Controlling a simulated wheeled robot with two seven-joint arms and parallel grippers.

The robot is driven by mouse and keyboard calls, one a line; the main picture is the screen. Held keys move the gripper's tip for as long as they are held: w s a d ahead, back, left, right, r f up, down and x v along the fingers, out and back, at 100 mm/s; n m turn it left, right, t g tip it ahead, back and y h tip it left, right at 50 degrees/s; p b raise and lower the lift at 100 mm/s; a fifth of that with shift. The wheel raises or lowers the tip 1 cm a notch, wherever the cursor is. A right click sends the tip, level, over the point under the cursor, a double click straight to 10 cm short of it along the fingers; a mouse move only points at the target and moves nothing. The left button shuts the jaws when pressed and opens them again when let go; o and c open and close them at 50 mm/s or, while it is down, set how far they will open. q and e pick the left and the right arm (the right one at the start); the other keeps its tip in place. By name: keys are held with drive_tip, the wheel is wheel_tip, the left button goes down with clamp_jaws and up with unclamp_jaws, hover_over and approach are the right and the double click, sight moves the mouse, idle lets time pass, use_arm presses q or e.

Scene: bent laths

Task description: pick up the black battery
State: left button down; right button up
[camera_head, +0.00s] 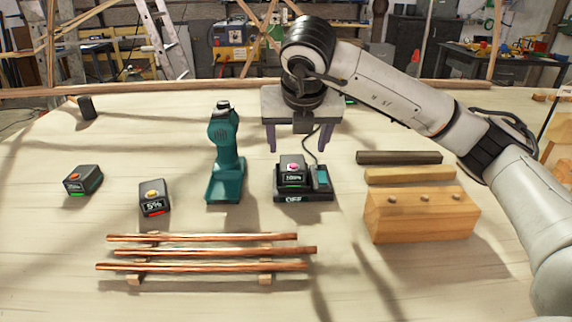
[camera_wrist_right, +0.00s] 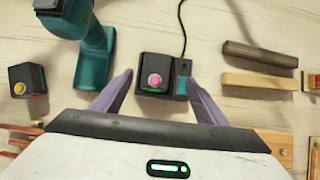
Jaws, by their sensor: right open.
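Several black batteries are in view. One with a pink button (camera_head: 292,170) sits in a charger (camera_head: 305,197) marked OFF, and it also shows in the right wrist view (camera_wrist_right: 155,80). One with a yellow button (camera_head: 154,198) reads 5% and stands on the table; it also shows at the left of the right wrist view (camera_wrist_right: 27,80). A third (camera_head: 83,181), with a green strip, stands farther left. My right gripper (camera_head: 299,145) is open and empty above and behind the charger, its purple fingers either side of the pink-button battery in the right wrist view. My left gripper is not in view.
A teal tool (camera_head: 226,150) stands left of the charger. Copper-coloured laths (camera_head: 205,252) lie on supports in front. A wooden block (camera_head: 420,215) and two bars (camera_head: 400,158) lie right. A cable rises behind the charger.

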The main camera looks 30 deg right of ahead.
sight(293, 163)
drive_tip(key=x, duration=0.5)
drive_tip(key=a+x, duration=0.1)
drive_tip(key=x, duration=0.1)
drive_tip(key=shift+d+f+p, duration=0.1)
drive_tip(key=shift+f+p, duration=0.3)
drive_tip(key=shift+r, duration=0.15)
drive_tip(key=c, duration=1.4)
